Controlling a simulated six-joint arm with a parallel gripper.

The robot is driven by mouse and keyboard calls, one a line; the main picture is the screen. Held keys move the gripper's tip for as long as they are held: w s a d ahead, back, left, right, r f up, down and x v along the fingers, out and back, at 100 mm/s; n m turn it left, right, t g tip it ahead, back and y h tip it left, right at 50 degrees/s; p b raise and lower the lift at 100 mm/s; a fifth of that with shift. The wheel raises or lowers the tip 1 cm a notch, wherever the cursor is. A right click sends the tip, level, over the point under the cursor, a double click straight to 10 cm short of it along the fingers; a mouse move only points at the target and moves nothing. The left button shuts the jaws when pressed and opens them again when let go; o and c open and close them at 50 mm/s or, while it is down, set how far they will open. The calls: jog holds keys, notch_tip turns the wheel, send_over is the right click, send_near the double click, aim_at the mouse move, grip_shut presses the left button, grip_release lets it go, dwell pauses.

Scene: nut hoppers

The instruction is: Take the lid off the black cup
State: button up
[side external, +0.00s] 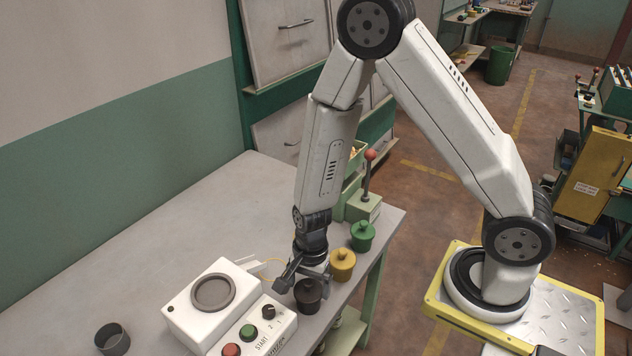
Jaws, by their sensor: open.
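The black cup (308,297) stands upright on the table near its front edge. Its black lid with a small knob (308,284) sits on top of it. My gripper (300,285) points down right at the black cup, with its fingers open around or just beside the lid's knob. From this side I cannot tell whether a finger touches the lid. Part of the lid is hidden by the fingers.
A yellow lidded cup (342,265) and a green lidded cup (362,236) stand in line behind the black cup. A white machine (190,312) with a control box (262,335) is close on the left. A grey open cup (112,339) stands front left. The left tabletop (130,260) is clear.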

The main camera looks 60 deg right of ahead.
aim_at(308, 281)
dwell(0.4)
jog(key=c, duration=0.8)
jog(key=shift+r, duration=0.25)
jog(key=shift+c, duration=0.2)
jog(key=shift+r, duration=4.8)
